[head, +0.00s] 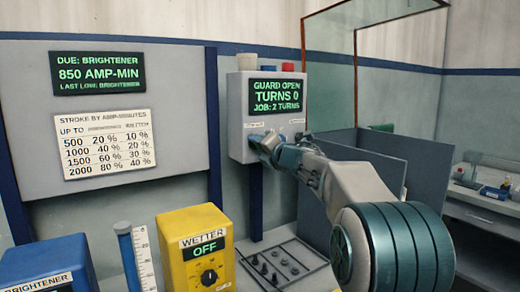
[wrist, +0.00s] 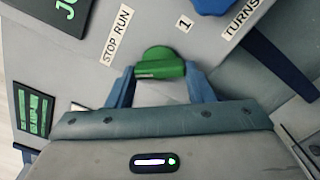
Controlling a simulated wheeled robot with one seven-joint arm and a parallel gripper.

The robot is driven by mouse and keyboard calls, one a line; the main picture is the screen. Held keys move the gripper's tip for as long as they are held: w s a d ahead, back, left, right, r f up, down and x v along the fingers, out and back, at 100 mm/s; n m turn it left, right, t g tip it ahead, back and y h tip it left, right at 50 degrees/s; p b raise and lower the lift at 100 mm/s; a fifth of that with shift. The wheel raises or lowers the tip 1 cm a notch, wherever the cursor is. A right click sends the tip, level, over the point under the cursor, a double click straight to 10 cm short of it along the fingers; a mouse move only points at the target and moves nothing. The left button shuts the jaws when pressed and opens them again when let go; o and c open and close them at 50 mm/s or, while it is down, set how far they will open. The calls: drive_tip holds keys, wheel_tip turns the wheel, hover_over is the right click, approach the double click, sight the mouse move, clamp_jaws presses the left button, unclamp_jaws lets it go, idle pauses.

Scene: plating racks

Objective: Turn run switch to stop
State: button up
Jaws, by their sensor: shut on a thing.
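The run switch is a round green knob (wrist: 160,63) on the grey control box, below a label reading STOP RUN (wrist: 117,36) in the wrist view. My gripper (wrist: 158,76) has one blue finger on each side of the knob and is shut on it. I cannot tell which word the knob points to. In the head view my gripper (head: 266,145) is at the lower front of the control box (head: 237,125) and hides the switch. The box's display (head: 276,96) reads GUARD OPEN, TURNS 0, JOB: 2 TURNS.
A blue knob (wrist: 222,4) sits near a TURNS label in the wrist view. A yellow WETTER box (head: 190,222) reading OFF and a blue BRIGHTENER box (head: 45,262) stand in front at left. A clear guard panel (head: 331,75) stands right of the control box.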

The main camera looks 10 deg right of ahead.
drive_tip(key=o, duration=1)
drive_tip(key=b+v, duration=0.1)
drive_tip(key=v, duration=1.3)
